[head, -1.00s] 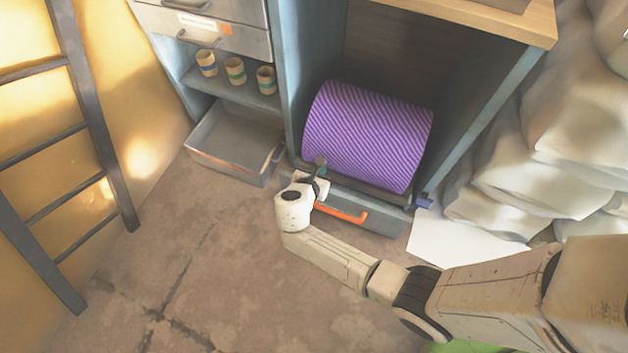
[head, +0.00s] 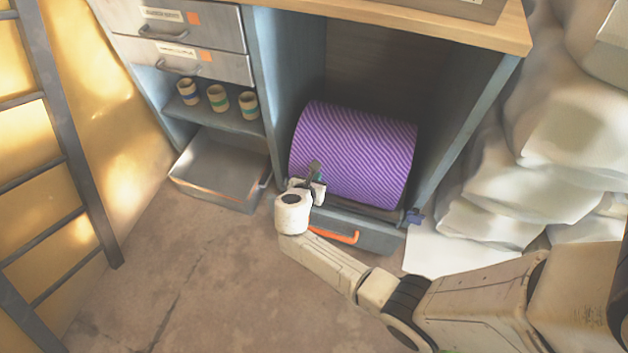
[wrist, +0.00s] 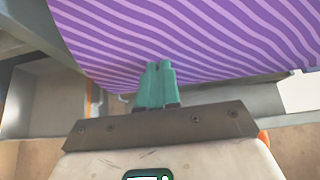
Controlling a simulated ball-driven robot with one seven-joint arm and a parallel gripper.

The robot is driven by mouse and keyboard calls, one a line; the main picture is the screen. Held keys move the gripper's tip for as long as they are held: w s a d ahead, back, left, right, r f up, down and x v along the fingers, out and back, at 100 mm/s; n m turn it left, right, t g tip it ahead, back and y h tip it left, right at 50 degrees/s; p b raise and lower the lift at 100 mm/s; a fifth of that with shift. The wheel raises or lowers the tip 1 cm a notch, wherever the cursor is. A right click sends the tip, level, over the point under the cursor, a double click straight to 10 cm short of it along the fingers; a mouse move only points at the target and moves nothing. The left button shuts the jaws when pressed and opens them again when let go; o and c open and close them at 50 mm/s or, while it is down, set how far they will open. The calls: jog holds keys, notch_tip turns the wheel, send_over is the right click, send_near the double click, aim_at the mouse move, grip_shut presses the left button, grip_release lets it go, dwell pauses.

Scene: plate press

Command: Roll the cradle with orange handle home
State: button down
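The cradle (head: 375,236) is a low blue-grey tray with an orange handle (head: 335,236) on its front. It carries a large purple striped roll (head: 355,150) and sits at the foot of the cabinet's right bay, its front seeming to stick out a little. My gripper (head: 317,172) is at the lower left front of the roll, above and left of the handle. In the wrist view its teal fingers (wrist: 157,68) are together with nothing seen between them. Their tips overlap the roll (wrist: 200,40); I cannot tell if they touch. My wrist hides the handle's left end.
An open, empty grey drawer (head: 215,195) juts out left of the cradle. Several cups (head: 218,97) stand on the shelf above it. A blue latch-like part (head: 415,217) is at the cradle's right. White sacks (head: 530,170) are at right, a ladder (head: 75,150) at left. Floor in front is clear.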

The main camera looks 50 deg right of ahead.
aim_at(322, 154)
jog(key=w+d+b, duration=0.3)
jog(key=w+d, duration=0.2)
jog(key=d, duration=1)
jog(key=shift+w, duration=0.2)
jog(key=shift+w+r, duration=0.1)
jog(key=shift+r, duration=0.15)
jog(key=p+v, duration=0.2)
jog(key=v, duration=0.2)
jog(key=f+p+v, duration=0.1)
jog(key=p+v, duration=0.2)
jog(key=v, duration=0.1)
jog(key=a+f+p+v, duration=0.1)
jog(key=p+v, duration=0.1)
jog(key=v, duration=0.2)
jog(key=shift+s+a, duration=0.2)
jog(key=shift+s, duration=0.2)
jog(key=shift+s+a+r+p, duration=0.25)
jog(key=shift+a+p, duration=0.15)
jog(key=shift+a, duration=0.25)
